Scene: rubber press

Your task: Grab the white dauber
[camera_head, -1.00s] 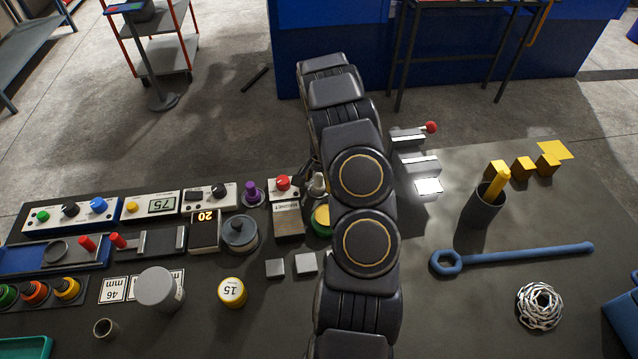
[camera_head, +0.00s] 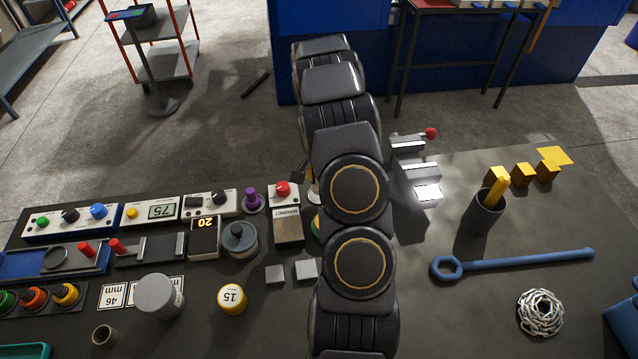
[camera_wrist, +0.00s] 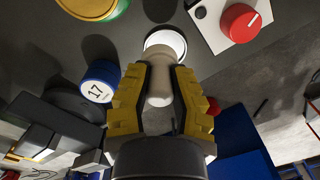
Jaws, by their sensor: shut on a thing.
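The white dauber (camera_wrist: 165,42), with a pale beige handle and a broad white round end, is between the yellow fingers of my gripper (camera_wrist: 160,76) in the wrist view. The fingers are shut on the handle from both sides, and the round end points away from the palm. In the head view, my arm hides most of the gripper and dauber; only a pale sliver shows left of the arm. I cannot tell how far the dauber is from the table.
A box with a red knob (camera_wrist: 239,22) and a blue-sided piece marked 17 (camera_wrist: 99,80) are close by. A purple-knobbed piece (camera_head: 252,198) and grey lidded pot (camera_head: 240,240) stand left of my arm.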

